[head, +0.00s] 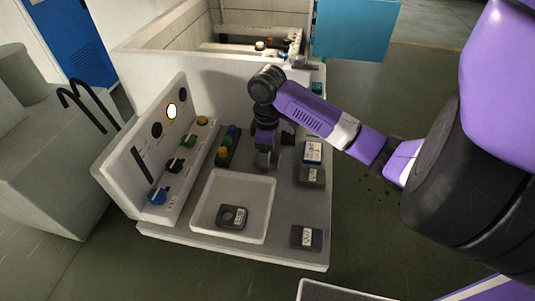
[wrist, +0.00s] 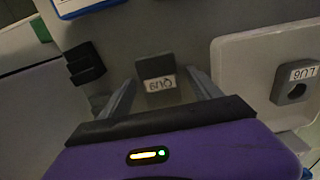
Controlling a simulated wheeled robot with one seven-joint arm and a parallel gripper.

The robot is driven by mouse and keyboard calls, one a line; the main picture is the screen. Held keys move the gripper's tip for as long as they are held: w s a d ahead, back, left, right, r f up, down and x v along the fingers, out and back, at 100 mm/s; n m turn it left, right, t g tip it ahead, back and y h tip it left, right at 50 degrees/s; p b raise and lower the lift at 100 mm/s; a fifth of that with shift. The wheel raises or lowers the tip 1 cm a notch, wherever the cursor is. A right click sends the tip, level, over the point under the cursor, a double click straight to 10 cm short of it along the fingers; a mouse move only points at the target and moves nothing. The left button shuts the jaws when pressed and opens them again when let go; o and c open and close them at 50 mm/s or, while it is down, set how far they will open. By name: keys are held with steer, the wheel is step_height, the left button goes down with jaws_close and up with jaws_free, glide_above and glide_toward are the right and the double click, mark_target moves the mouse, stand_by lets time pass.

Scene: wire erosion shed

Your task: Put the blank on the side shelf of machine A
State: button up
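My gripper (head: 266,158) is lowered over the grey bench top (head: 185,232) beside the control panel. In the wrist view its two fingers (wrist: 160,88) are spread apart and empty. A dark block with a white label (wrist: 157,72) lies just ahead of the fingertips, with gaps on both sides; my gripper mostly hides it in the head view. A holed block (head: 232,217) lies in the white tray (head: 203,203). Other labelled blocks lie at right (head: 312,176) and front right (head: 306,237). I cannot tell which is the blank, nor identify machine A's side shelf.
The control panel (head: 157,150) with knobs and a lit lamp stands at left. A rack with coloured caps (head: 228,150) is left of my gripper. A blue-edged labelled item (head: 313,152) lies at right. The machine tub (head: 170,60) stands behind; floor is open at right.

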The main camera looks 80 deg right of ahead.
step_height(320, 180, up, 12)
steer(key=shift+r, duration=0.15)
stand_by(0.6)
steer(key=shift+w, duration=0.1)
stand_by(0.4)
